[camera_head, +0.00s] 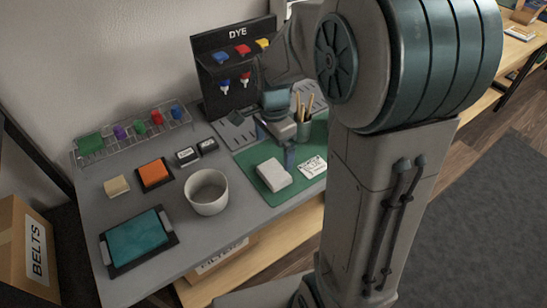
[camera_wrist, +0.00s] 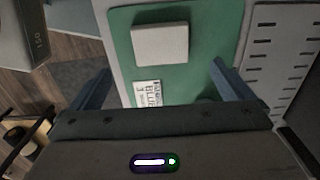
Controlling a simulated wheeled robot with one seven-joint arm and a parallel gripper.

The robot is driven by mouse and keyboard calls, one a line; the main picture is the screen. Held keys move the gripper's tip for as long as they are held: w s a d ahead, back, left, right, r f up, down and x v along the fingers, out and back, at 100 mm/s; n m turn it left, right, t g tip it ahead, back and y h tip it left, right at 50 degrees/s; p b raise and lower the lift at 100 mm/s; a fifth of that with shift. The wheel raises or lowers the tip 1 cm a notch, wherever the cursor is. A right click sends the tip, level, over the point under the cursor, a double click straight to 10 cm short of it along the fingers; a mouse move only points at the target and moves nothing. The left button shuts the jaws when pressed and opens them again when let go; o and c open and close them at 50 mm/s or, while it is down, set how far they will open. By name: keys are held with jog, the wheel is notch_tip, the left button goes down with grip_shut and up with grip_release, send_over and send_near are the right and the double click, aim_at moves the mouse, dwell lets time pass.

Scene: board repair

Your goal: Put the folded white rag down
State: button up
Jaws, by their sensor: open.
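The folded white rag (camera_head: 274,175) lies flat on the green mat (camera_head: 255,157), toward the mat's front left part. In the wrist view the rag (camera_wrist: 160,44) shows as a pale rectangle, ahead of and between the fingers, with nothing touching it. My gripper (camera_head: 296,144) is above the mat, behind and to the right of the rag in the head view. In the wrist view its two blue fingers are wide apart and my gripper (camera_wrist: 165,82) is open and empty.
A white printed card (camera_head: 312,168) lies on the mat right of the rag. A holder with sticks (camera_head: 304,107) stands behind my gripper. A white bowl (camera_head: 207,192), an orange pad (camera_head: 155,174) and a teal pad (camera_head: 136,238) stand left. The DYE board (camera_head: 230,65) stands at the back.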

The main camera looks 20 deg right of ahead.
jog(key=s+r+n+t, duration=0.1)
jog(key=s+r+n, duration=0.1)
jog(key=s+n, duration=0.5)
jog(key=s+r+n+t, duration=0.1)
jog(key=s+r+n, duration=0.2)
jog(key=s+n, duration=0.4)
jog(key=shift+a+r+n, duration=0.15)
jog(key=shift+r+n, duration=0.15)
jog(key=shift+r, duration=0.05)
jog(key=shift+w+r, duration=0.1)
jog(key=shift+r, duration=0.05)
notch_tip(320, 180, up, 8)
jog(key=p, duration=0.7)
jog(key=shift+d+t+p, duration=0.2)
jog(key=shift+t+p, duration=0.15)
jog(key=shift+t, duration=0.05)
jog(key=shift+w, duration=0.15)
